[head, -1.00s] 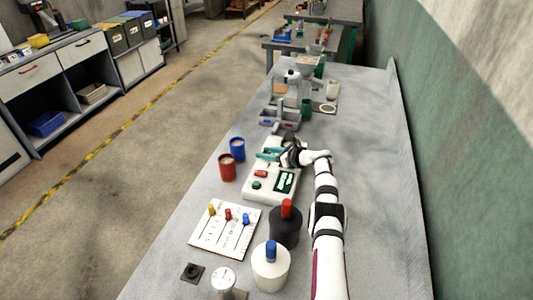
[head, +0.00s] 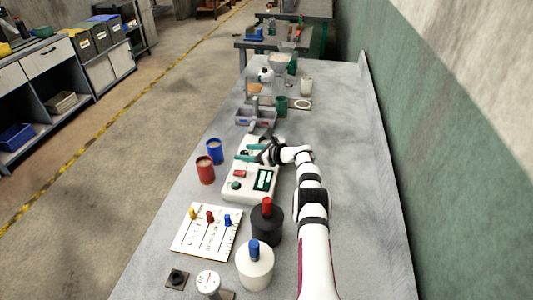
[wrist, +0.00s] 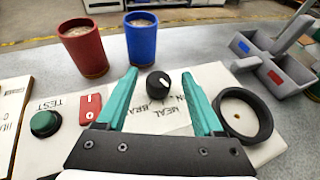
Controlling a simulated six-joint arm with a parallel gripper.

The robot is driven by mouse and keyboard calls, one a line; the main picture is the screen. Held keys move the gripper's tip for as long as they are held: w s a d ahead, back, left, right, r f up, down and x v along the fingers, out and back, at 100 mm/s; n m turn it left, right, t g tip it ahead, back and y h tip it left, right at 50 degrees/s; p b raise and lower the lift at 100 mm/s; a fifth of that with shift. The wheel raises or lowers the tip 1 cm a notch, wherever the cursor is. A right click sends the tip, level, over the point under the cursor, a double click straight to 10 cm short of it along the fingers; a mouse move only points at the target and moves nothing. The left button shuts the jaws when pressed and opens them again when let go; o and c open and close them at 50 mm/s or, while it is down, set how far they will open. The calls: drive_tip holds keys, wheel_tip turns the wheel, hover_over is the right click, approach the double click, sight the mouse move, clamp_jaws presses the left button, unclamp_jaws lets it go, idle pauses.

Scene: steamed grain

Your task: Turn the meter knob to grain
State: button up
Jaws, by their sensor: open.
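The meter (head: 239,185) is a white box on the table with a green display, a red switch and a green button. Its black knob (wrist: 158,84) has a white pointer mark and stands on a label whose readable words include MEAL and BRAN; the rest is partly hidden by my gripper. My gripper (wrist: 164,88) has teal fingers, open, with the knob between and slightly beyond their tips, apart from both. In the head view my gripper (head: 243,152) is over the far part of the meter. I cannot tell whether it touches the panel.
A red cup (wrist: 84,48) and a blue cup (wrist: 141,38) of grain stand just beyond the meter. A black ring (wrist: 243,116) is right of the knob. A grey divided tray (wrist: 275,66) stands farther right. A slider board (head: 207,231) and two bottles are nearer in the head view.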

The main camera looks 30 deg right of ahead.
drive_tip(key=v, duration=1.4)
drive_tip(key=shift+s+r, duration=0.2)
drive_tip(key=shift+r, duration=0.05)
drive_tip(key=a+m+h, duration=0.4)
drive_tip(key=a, duration=0.1)
drive_tip(key=s+a+m+t+h, duration=0.1)
drive_tip(key=a+h, duration=0.1)
drive_tip(key=shift+a+m+h, duration=0.3)
drive_tip(key=shift+m+h, duration=0.1)
drive_tip(key=x, duration=1.5)
drive_tip(key=shift+w+d+f, duration=0.15)
drive_tip(key=shift+f, duration=0.2)
clamp_jaws()
